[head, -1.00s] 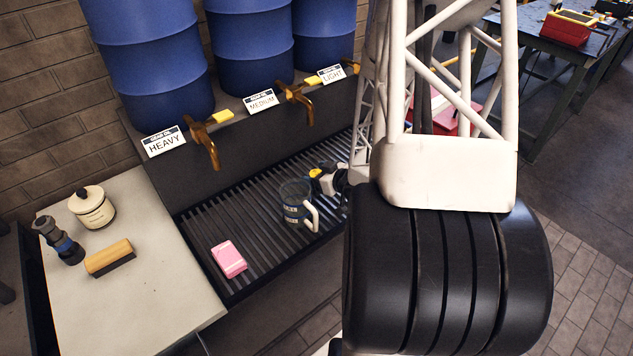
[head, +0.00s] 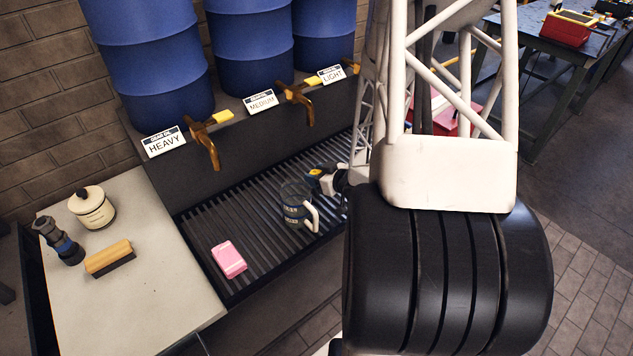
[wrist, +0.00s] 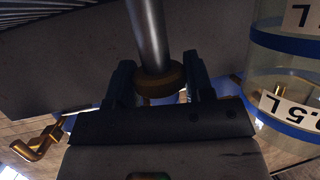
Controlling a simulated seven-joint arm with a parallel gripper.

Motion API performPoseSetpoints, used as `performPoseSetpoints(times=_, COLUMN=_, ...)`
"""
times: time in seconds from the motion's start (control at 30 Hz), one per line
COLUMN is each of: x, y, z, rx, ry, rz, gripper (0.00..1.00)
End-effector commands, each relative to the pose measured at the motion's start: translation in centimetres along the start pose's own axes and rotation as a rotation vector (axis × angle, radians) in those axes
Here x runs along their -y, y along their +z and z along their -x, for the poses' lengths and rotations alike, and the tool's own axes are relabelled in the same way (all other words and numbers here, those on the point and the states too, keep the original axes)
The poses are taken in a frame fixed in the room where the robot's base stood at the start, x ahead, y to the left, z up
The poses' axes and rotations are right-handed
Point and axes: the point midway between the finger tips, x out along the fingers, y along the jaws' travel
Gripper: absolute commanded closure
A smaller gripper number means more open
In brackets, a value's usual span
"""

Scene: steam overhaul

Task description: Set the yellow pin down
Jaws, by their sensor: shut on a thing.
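My gripper (head: 318,173) is low over the drain grate, just behind the measuring jug in the head view. In the wrist view its two blue fingers (wrist: 158,78) are shut on a brownish-yellow collar with a grey metal shaft, which looks like the yellow pin (wrist: 160,80). The shaft runs up out of the top of the wrist picture. In the head view the pin is hardly to be made out at the fingers. Whether it touches the grate cannot be told.
The clear jug (head: 296,207) with blue bands stands close beside the gripper; it also shows in the wrist view (wrist: 285,95). Brass taps (head: 205,142) hang above. The grate's left part is mostly clear.

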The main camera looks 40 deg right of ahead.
Motion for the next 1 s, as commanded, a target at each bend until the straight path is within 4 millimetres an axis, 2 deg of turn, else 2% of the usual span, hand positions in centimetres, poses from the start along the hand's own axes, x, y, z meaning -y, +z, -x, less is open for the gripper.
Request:
performPoseSetpoints(times=0.27, x=0.0, y=-0.2, z=0.1, rx=-0.001, ry=0.0, rz=0.0, gripper=0.98)
performPoseSetpoints(times=0.47, x=0.0, y=-1.1, z=0.4, rx=-0.002, ry=0.0, rz=0.002, gripper=0.98)
performPoseSetpoints(times=1.0, x=0.0, y=-6.8, z=2.5, rx=-0.002, ry=0.001, rz=0.002, gripper=0.98)
